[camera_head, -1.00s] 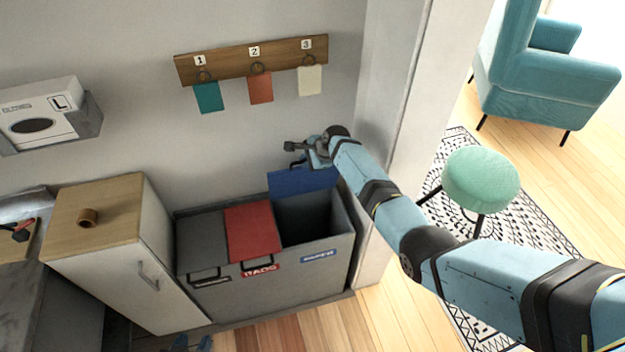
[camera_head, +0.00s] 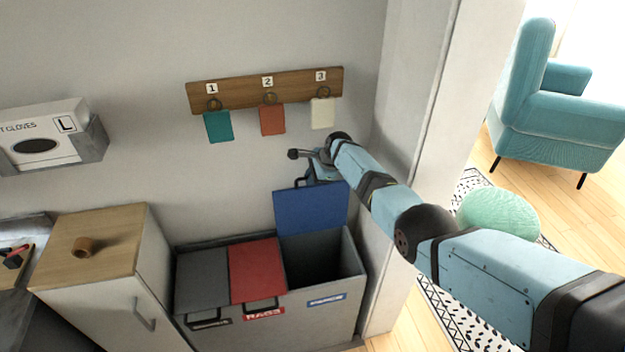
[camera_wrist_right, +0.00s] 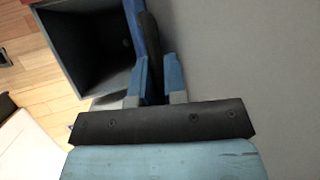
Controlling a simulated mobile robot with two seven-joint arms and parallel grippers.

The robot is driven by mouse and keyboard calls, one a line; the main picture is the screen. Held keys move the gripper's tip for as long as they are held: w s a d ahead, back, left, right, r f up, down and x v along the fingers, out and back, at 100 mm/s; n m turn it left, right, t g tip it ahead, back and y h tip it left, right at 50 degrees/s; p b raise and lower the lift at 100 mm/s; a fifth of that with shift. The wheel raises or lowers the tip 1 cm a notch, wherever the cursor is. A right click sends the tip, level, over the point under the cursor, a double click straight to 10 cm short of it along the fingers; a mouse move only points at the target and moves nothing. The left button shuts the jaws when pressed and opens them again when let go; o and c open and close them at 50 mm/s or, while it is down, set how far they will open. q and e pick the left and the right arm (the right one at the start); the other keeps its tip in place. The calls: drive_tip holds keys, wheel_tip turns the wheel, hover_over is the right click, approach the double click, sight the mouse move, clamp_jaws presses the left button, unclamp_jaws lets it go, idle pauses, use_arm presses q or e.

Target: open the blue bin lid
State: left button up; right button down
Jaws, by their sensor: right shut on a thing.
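The blue bin lid (camera_head: 311,211) stands raised, close to upright, at the back of the right compartment of the grey bin unit (camera_head: 345,312). The open compartment below it looks dark and empty. My right gripper (camera_head: 312,172) is at the lid's top edge, shut on its dark handle. In the right wrist view my gripper's blue fingertips (camera_wrist_right: 160,78) close on the dark handle (camera_wrist_right: 151,50), with the blue lid (camera_wrist_right: 136,22) edge-on beside it and the open compartment (camera_wrist_right: 95,45) to the left. My left gripper is not in view.
The red lid (camera_head: 257,268) and the grey lid (camera_head: 203,280) are down. A cabinet (camera_head: 115,235) stands left of the bins. A board with hooks and coloured cards (camera_head: 240,95) hangs above. A wall edge (camera_head: 430,150) and green stool (camera_head: 500,212) are at right.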

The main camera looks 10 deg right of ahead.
drive_tip(key=c, duration=1.2)
unclamp_jaws()
drive_tip(key=shift+p+v, duration=1.4)
drive_tip(key=shift+v, duration=2.35)
drive_tip(key=shift+f, duration=0.15)
